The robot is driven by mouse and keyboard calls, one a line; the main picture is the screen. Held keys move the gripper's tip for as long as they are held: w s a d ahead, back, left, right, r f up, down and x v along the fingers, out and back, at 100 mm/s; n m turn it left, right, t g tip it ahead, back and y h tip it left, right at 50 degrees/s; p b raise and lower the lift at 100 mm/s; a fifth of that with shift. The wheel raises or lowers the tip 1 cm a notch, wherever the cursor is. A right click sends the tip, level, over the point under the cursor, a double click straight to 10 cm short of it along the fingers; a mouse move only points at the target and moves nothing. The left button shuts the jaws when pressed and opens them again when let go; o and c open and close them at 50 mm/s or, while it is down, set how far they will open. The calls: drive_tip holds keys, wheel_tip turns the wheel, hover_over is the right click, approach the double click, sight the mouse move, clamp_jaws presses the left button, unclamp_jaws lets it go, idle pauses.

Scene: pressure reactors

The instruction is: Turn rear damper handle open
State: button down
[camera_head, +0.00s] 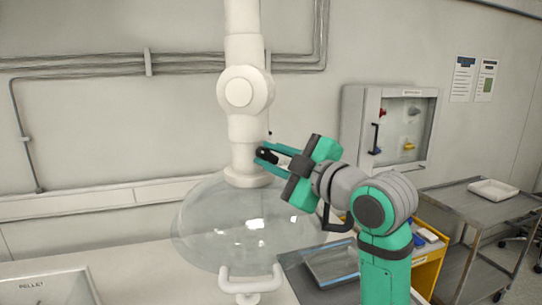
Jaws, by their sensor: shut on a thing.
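My gripper (264,155) reaches in from the right at the lower part of a white vertical duct (243,130). It is shut on a small black handle (268,155) on the right side of the duct, just above the clear dome hood. The fingers cover part of the handle, so its exact angle is hard to tell. The duct has a round white joint (239,92) higher up.
A clear dome hood (215,225) hangs under the duct, with a white bar handle (250,281) at its front. A wall cabinet (352,130) is behind my arm. A grey cart (465,205) with a white tray (493,189) stands at right. Grey trays (332,262) lie on the bench.

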drive_tip(key=n, duration=0.3)
drive_tip(key=shift+s+f+n, duration=0.1)
drive_tip(key=shift+f+n, duration=0.05)
drive_tip(key=shift+n, duration=0.15)
drive_tip(key=shift+f+n, duration=0.15)
drive_tip(key=shift+n, duration=1.65)
drive_tip(key=c, duration=1.7)
unclamp_jaws()
drive_tip(key=v, duration=1)
drive_tip(key=shift+s+d, duration=0.25)
drive_tip(key=shift+s, duration=0.05)
